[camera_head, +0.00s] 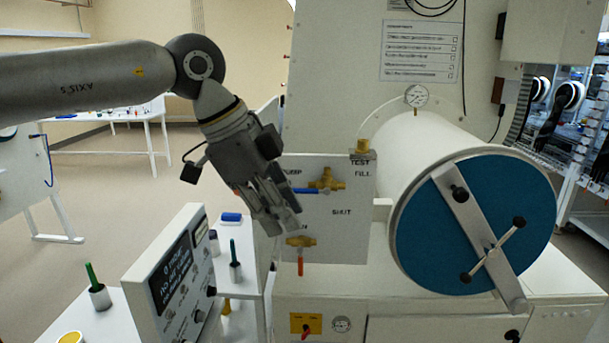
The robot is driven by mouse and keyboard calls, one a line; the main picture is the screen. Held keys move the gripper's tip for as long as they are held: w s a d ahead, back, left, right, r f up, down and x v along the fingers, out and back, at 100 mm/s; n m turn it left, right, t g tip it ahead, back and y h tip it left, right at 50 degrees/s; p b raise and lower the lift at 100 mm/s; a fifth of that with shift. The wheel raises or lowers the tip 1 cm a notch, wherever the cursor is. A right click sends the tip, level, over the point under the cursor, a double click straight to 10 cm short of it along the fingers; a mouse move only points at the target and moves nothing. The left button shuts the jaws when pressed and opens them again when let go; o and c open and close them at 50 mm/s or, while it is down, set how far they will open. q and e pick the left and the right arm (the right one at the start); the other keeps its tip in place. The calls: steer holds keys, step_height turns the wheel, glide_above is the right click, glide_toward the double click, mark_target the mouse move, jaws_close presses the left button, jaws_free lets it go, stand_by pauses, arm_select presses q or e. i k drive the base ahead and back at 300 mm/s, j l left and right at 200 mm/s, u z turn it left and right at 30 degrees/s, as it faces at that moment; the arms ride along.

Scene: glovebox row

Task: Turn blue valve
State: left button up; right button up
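The blue valve has a brass body (325,182) on a white panel and a blue lever handle (309,191) that lies about level, pointing left. My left gripper (283,222) comes in from the upper left, fingers pointing down and right, in front of the panel's left part. Its fingers overlap the left end of the blue handle in the picture; I cannot tell whether they touch it. The gap between the fingers is not clear. A second brass valve (300,241) with a red handle (300,264) pointing down sits below. My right gripper is not in view.
A large white cylinder with a teal door (420,235) and a clamp bar (470,225) stands right of the panel. A gauge (416,96) is above it. A control box (172,275) and small posts (98,293) stand at the lower left.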

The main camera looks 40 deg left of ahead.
mark_target(326, 192)
steer(key=i+j, duration=0.8)
steer(key=j, duration=0.1)
